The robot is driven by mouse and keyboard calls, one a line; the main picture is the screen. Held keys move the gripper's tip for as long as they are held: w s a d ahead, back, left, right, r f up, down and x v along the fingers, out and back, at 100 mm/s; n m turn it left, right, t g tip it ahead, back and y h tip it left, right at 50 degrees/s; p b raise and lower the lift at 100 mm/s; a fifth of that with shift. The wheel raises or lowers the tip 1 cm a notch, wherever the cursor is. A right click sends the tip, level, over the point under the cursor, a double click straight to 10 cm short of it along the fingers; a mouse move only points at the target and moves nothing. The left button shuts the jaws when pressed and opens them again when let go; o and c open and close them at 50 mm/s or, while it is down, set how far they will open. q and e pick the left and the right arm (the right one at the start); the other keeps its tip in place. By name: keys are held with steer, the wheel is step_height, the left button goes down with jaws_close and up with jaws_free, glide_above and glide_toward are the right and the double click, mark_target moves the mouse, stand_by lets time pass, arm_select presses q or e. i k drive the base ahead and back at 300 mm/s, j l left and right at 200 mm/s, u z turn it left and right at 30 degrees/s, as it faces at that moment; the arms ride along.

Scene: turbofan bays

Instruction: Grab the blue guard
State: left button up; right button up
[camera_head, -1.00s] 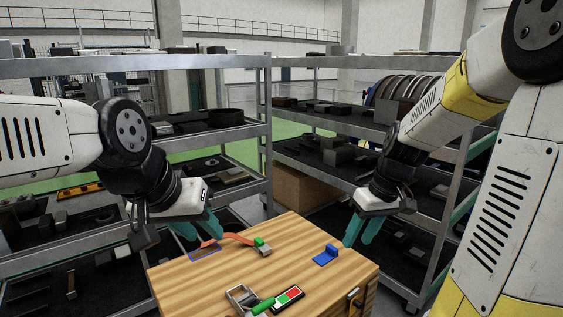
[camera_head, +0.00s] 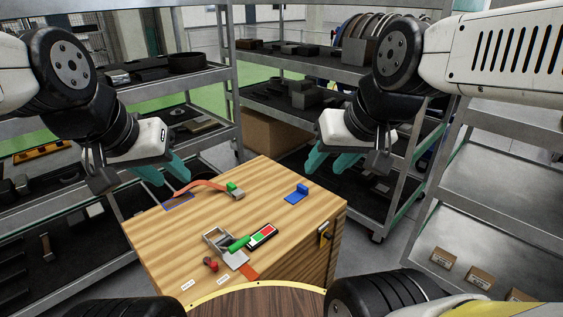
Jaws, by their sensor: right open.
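The blue guard (camera_head: 296,194) is a small L-shaped blue piece. It lies on the right side of the wooden table top (camera_head: 180,240). My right gripper (camera_head: 330,160), with teal fingers, hangs above and a little to the right of the guard, apart from it; its fingers are open and empty. My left gripper (camera_head: 163,172), also teal-fingered, is over the table's far left corner, near a blue-outlined rectangle (camera_head: 178,202). Whether its fingers are apart is hard to tell. No object shows in it.
An orange strap with a green-and-grey buckle (camera_head: 235,191) lies left of the guard. A metal frame with a green handle (camera_head: 238,243), a red-and-green panel (camera_head: 262,235) and a red part (camera_head: 210,264) lie nearer. Shelves (camera_head: 205,75) stand behind. Table space around the guard is clear.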

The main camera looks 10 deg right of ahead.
mark_target(301, 191)
steer(key=i+l+u, duration=0.2)
steer(key=l, duration=0.25)
steer(key=i+l+u, duration=0.15)
steer(key=l, duration=0.35)
steer(key=i+l+u, duration=0.2)
steer(key=l, duration=0.35)
steer(key=l+u, duration=0.15)
steer(key=l, duration=0.35)
steer(key=i+l+u, duration=0.2)
steer(key=l, duration=0.35)
steer(key=k, duration=0.05)
